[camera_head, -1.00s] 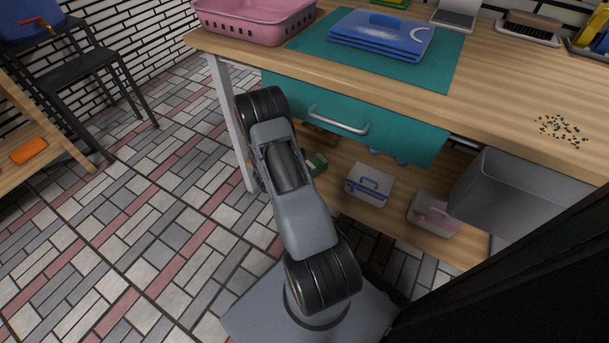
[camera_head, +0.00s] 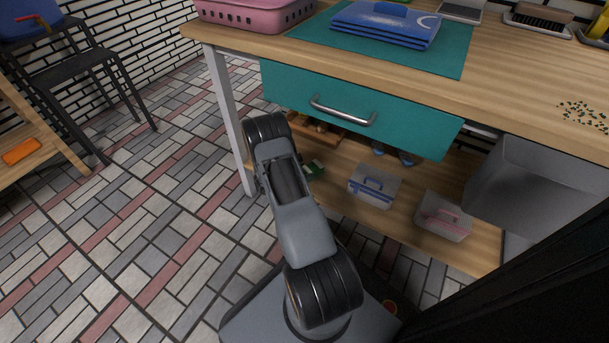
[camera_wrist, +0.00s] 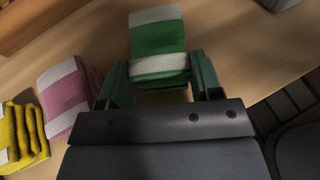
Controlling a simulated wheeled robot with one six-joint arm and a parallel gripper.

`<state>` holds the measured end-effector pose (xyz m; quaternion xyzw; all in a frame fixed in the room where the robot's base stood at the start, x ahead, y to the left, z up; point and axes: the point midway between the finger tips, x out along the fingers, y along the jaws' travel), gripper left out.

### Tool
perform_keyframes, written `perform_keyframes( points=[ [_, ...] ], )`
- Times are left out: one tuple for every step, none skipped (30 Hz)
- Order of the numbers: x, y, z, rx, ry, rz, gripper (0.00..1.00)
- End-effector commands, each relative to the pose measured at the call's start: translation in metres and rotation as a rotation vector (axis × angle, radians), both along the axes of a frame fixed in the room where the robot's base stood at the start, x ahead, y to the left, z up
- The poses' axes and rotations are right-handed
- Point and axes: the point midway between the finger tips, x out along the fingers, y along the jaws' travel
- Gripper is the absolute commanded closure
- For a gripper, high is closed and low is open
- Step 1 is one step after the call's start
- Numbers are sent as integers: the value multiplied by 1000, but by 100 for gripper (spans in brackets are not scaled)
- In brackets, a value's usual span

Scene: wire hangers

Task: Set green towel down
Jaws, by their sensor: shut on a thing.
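The green towel (camera_wrist: 158,45) is folded, with white bands, in the wrist view. My gripper (camera_wrist: 162,82) is shut on it, with one finger at each side. The towel is over the wooden lower shelf; I cannot tell whether it touches the wood. In the head view, a bit of green (camera_head: 315,168) shows on the lower shelf just right of my arm, and my arm hides the gripper.
In the wrist view, a pink towel (camera_wrist: 65,97) and a yellow towel (camera_wrist: 20,138) lie left of my gripper. The shelf edge is at the right. In the head view, a blue-handled box (camera_head: 373,187) and a pink-handled box (camera_head: 442,217) stand on the shelf under the teal drawer (camera_head: 360,105).

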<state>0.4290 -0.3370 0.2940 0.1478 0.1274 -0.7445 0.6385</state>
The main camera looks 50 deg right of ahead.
Motion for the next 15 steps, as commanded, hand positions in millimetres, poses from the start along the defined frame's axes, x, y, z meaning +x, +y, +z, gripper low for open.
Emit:
perform_keyframes(
  points=[
    [0,0,2,-1,-1,1,64],
    [0,0,2,-1,-1,1,64],
    [0,0,2,-1,-1,1,64],
    [0,0,2,-1,-1,1,64],
    [0,0,2,-1,-1,1,64],
    [0,0,1,-1,-1,1,64],
    [0,0,1,-1,-1,1,64],
    [0,0,0,-1,0,0,64],
    [0,0,-2,0,0,0,64],
    [0,0,-3,0,0,0,64],
    [0,0,-2,0,-1,0,38],
    [0,0,-1,0,0,0,35],
    [0,0,-1,0,0,0,32],
    [0,0,-1,0,0,0,29],
    [0,0,-1,0,0,0,25]
  ],
)
